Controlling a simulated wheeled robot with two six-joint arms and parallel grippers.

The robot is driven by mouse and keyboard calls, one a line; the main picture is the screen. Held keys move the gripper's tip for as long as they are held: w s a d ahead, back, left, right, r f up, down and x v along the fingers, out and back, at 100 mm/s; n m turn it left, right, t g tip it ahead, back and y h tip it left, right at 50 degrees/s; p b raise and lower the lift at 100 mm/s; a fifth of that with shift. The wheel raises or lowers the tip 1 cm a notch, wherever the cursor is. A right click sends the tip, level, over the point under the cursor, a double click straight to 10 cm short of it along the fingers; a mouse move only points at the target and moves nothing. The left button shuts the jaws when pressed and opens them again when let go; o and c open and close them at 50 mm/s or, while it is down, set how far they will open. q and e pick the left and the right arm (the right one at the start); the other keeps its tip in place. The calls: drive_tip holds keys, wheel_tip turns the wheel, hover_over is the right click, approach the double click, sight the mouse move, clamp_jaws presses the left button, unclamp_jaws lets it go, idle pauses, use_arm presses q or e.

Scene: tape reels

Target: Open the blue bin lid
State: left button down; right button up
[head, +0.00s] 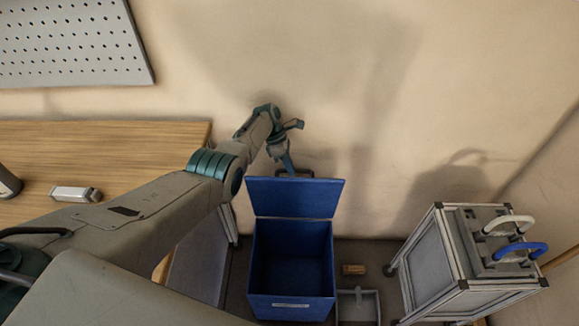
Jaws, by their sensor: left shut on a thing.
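The blue bin (291,262) stands on the floor in the middle, with its empty dark inside showing. Its blue lid (295,197) is raised and tilted up at the back edge of the bin, towards the wall. A dark handle (308,172) shows at the lid's top edge. My left arm comes in from the left, and my left gripper (288,168) is at that top edge, shut on the handle. The fingertips are partly hidden behind the lid. My right gripper is out of view.
A wooden workbench (120,140) is at the left, with a small metal-and-white object (75,194) on it. A wheeled cart (432,265) with a white and a blue loop (520,251) stands at the right. A dustpan-like grey tray (358,306) and a small brown block (353,269) lie beside the bin.

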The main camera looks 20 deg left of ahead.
sight(291, 179)
use_arm(q)
drive_tip(key=shift+s+f, duration=0.35)
drive_tip(key=shift+f, duration=0.2)
drive_tip(key=c, duration=1.8)
unclamp_jaws()
drive_tip(key=o, duration=0.3)
drive_tip(key=shift+w+a, duration=0.1)
drive_tip(key=shift+w, duration=0.1)
drive_tip(key=shift+o, duration=0.2)
drive_tip(key=shift+w+r, duration=0.15)
drive_tip(key=shift+r, duration=0.2)
drive_tip(key=r+p, duration=0.2)
drive_tip(key=shift+s+r, duration=0.2)
drive_tip(key=shift+r, duration=0.2)
drive_tip(key=s, duration=0.1)
drive_tip(key=s+d+p, duration=0.1)
drive_tip(key=s, duration=0.1)
drive_tip(key=s+p, duration=0.1)
drive_tip(key=s, duration=0.1)
drive_tip(key=shift+d+r, duration=0.15)
drive_tip(key=shift+d, duration=0.2)
drive_tip(key=s+d+r, duration=0.1)
drive_tip(key=s+d, duration=0.2)
drive_tip(key=s, duration=0.6)
drive_tip(key=shift+s, duration=0.4)
